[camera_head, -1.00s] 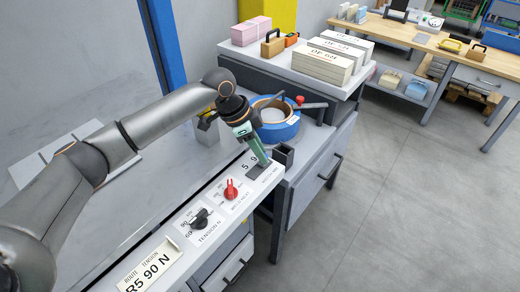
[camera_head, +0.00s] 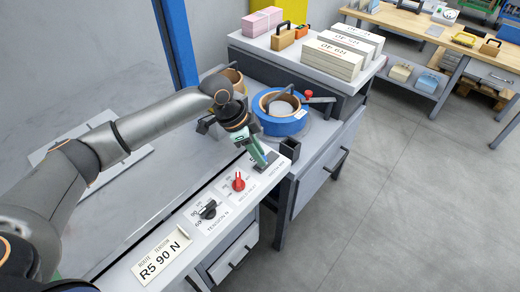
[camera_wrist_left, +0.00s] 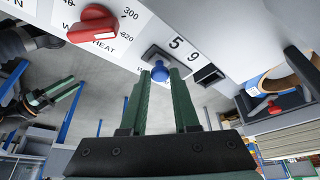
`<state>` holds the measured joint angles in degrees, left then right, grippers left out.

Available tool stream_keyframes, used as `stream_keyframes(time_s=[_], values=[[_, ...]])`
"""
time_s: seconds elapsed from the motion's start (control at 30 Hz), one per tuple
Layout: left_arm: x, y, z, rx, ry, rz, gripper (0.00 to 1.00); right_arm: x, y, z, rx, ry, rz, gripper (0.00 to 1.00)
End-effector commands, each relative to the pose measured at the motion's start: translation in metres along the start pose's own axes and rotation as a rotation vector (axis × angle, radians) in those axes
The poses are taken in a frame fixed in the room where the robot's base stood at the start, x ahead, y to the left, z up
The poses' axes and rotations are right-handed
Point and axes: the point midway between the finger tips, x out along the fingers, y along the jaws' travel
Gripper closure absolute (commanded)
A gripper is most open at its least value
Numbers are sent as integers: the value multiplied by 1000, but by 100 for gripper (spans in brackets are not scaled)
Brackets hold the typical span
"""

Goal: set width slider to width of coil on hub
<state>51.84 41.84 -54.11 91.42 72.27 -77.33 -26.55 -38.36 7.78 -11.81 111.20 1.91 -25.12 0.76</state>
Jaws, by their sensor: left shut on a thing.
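The width slider is on the white control panel (camera_head: 213,226), near its right end. In the left wrist view its blue knob (camera_wrist_left: 160,74) sits between my left fingertips, beside the printed 5 and 9. My left gripper (camera_head: 265,162) is shut on this knob and hides most of it in the head view. The blue strap coil (camera_head: 284,125) lies around a hub just behind the panel's right end. My right gripper (camera_wrist_left: 45,95) shows small at the left of the left wrist view; its opening is unclear.
A red knob (camera_head: 238,182) and a black tension knob (camera_head: 208,210) are left of the slider. A small dark open box (camera_head: 290,148) stands just right of it. A route card (camera_head: 160,258) reads R5 90 N.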

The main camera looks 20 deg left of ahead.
Motion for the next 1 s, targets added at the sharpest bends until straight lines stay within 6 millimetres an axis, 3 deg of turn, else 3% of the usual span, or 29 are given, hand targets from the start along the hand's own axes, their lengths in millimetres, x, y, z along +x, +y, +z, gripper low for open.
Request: stream_keyframes(time_s=[0.03,0.27,0.57,0.73,1.0], values=[[1,3,3,0,-11,13,68,0,0,-1,1,2,0,50],[1,3,2,0,-9,10,42,0,-1,-4,2,6,-1,50],[-2,2,2,0,-6,7,41,2,0,-11,-1,18,-2,50],[-24,1,1,0,-5,4,41,0,-1,-13,-1,19,-2,50],[-83,0,1,0,-6,3,41,-5,1,-14,0,22,3,50]])
